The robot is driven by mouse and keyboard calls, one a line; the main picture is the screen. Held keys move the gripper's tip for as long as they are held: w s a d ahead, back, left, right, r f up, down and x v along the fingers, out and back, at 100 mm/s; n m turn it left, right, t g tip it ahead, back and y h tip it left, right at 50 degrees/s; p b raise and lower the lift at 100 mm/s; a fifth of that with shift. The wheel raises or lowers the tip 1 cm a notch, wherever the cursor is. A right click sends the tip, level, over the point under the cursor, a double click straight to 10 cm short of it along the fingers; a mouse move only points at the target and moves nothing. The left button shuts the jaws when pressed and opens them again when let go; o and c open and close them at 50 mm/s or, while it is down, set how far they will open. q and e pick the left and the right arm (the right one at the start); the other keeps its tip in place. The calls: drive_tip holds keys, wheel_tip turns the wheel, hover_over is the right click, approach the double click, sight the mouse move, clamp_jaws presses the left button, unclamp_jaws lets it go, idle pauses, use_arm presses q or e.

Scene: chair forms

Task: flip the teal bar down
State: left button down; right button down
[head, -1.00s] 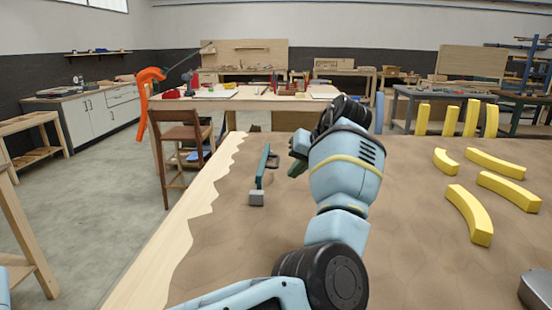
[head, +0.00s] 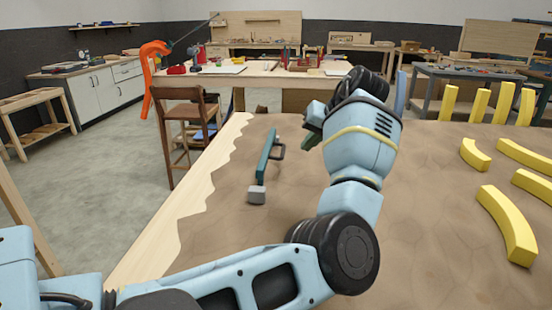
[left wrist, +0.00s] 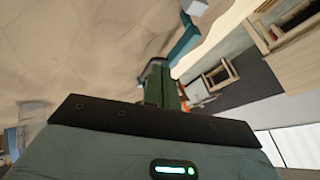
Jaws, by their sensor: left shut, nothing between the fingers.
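The teal bar (head: 266,158) is a narrow bar joined at its near end to a grey block (head: 257,195), on the brown-topped table. A dark handle-like loop (head: 281,151) sticks out on its right side. I cannot tell how steeply the bar is tilted. My left gripper (head: 308,139) is just right of the bar's far end, apart from it, shut and empty. In the left wrist view, the green fingers (left wrist: 161,85) are together, with the teal bar (left wrist: 186,38) and grey block (left wrist: 196,7) beyond them. My right gripper is not in view.
Several yellow curved pieces (head: 507,222) lie or stand on the right of the brown tabletop (head: 430,215). A pale wooden strip (head: 190,205) with a jagged edge runs along its left side. A wooden stool (head: 185,122) and a cluttered workbench (head: 235,75) stand beyond.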

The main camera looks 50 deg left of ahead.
use_arm(q)
drive_tip(key=shift+f, duration=0.1)
drive_tip(key=s+a+f, duration=0.2)
drive_tip(key=a+f, duration=0.5)
drive_tip(key=a, duration=0.2)
drive_tip(key=shift+s+a+p, duration=0.2)
drive_tip(key=shift+s+p, duration=0.1)
drive_tip(key=shift+f, duration=0.1)
drive_tip(key=shift+a, duration=0.1)
